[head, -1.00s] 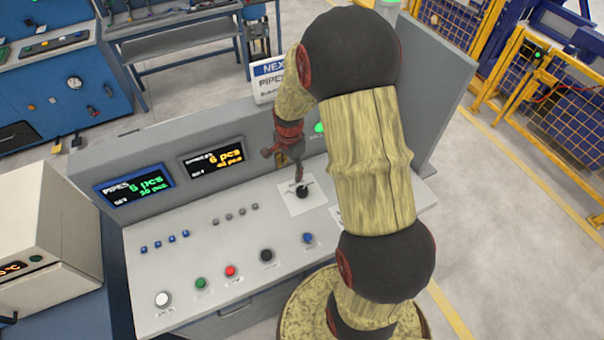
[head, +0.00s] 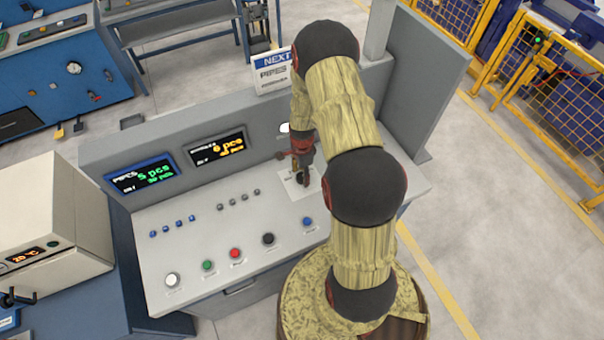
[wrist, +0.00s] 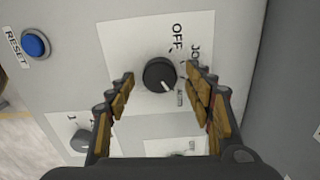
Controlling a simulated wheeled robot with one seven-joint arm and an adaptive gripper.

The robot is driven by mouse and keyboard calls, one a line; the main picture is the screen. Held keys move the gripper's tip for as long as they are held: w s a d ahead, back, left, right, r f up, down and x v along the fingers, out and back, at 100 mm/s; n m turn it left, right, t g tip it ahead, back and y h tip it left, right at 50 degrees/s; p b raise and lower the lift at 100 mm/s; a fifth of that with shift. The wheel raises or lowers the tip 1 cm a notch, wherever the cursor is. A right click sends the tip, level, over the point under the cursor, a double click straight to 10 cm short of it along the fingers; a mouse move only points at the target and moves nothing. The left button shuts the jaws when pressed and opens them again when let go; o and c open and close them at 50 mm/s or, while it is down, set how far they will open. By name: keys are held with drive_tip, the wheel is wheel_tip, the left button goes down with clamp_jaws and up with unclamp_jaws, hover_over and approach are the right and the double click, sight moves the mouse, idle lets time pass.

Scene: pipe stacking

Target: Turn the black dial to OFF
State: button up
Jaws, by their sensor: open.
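The black dial (wrist: 159,75) is a round knob on a white plate (wrist: 120,50) of the grey console, near the middle of the wrist view. Its white mark points to the lower right, toward a small label (wrist: 180,98) I cannot read clearly. The OFF label (wrist: 177,37) is above the dial; a label starting "JO" is partly hidden by the right finger. My gripper (wrist: 160,73) is open, with one fingertip on each side of the dial; contact is not clear. In the head view my gripper (head: 303,172) is low over the plate, and largely covers the dial.
A blue RESET button (wrist: 35,43) and a smaller black knob (wrist: 82,141) are near the dial. A raised panel with displays (head: 218,147) stands behind.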

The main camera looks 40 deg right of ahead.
drive_tip(key=shift+f, duration=0.2)
drive_tip(key=shift+c, duration=0.8)
drive_tip(key=c, duration=1)
